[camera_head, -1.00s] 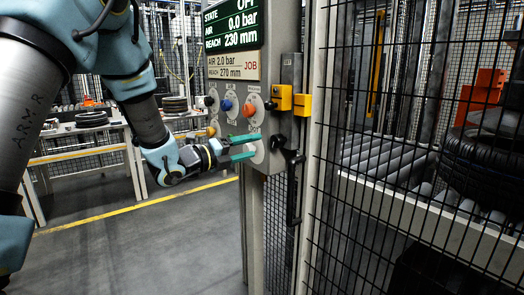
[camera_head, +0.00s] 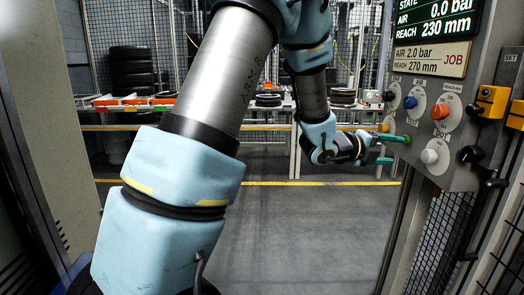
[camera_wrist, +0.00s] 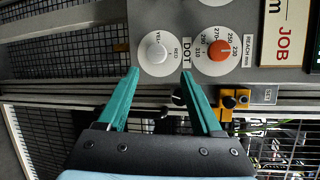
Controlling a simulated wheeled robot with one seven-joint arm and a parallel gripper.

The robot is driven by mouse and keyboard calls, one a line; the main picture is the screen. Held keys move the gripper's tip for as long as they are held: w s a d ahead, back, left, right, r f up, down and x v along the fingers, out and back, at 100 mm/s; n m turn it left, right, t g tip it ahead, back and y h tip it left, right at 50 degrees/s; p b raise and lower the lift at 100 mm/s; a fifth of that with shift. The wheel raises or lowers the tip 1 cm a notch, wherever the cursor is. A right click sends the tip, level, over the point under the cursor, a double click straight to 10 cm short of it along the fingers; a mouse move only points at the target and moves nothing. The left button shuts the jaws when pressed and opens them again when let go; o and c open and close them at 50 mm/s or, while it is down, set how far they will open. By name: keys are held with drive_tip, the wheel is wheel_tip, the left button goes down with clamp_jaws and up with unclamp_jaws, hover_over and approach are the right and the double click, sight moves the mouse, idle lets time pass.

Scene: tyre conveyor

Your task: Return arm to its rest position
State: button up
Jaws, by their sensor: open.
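My arm reaches forward across the head view. My gripper (camera_head: 397,149) has two green fingers spread apart with nothing between them. It is at the lower left edge of the grey control panel (camera_head: 455,85), and the upper finger overlaps that edge in the picture; I cannot tell whether they touch. In the wrist view my gripper (camera_wrist: 160,73) points at the panel, below a white knob (camera_wrist: 156,53) marked DOT and left of an orange reach dial (camera_wrist: 225,50) near 230. The white knob also shows in the head view (camera_head: 430,156).
The panel's display (camera_head: 436,18) reads air 0.0 bar, reach 230 mm; the job plate (camera_head: 431,60) reads 2.0 bar, 270 mm. Mesh fencing stands at right. Tables (camera_head: 265,127) with tyres stand at the back. Grey floor (camera_head: 290,225) lies open in the middle.

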drive_tip(key=w+a+f+n+t+y, duration=0.1)
drive_tip(key=w+a+f+n+y, duration=0.15)
drive_tip(key=a+n, duration=0.4)
drive_tip(key=w+a+f+n+t+y, duration=0.15)
drive_tip(key=a+n+y, duration=0.25)
drive_tip(key=a, duration=0.5)
drive_tip(key=w+a+f+n+t+y, duration=0.1)
drive_tip(key=w+a+n+t+y, duration=0.2)
drive_tip(key=a+n, duration=0.4)
drive_tip(key=s+a+f+n+g+y, duration=0.2)
drive_tip(key=s+a+n+g, duration=0.2)
drive_tip(key=s+a+n, duration=0.4)
drive_tip(key=s+a+f+n+g+y+p, duration=0.1)
drive_tip(key=s+a+f+n+g+y, duration=0.2)
drive_tip(key=s+a+n, duration=0.5)
drive_tip(key=s+a+g, duration=0.1)
drive_tip(key=a, duration=0.3)
drive_tip(key=shift+s+y, duration=0.35)
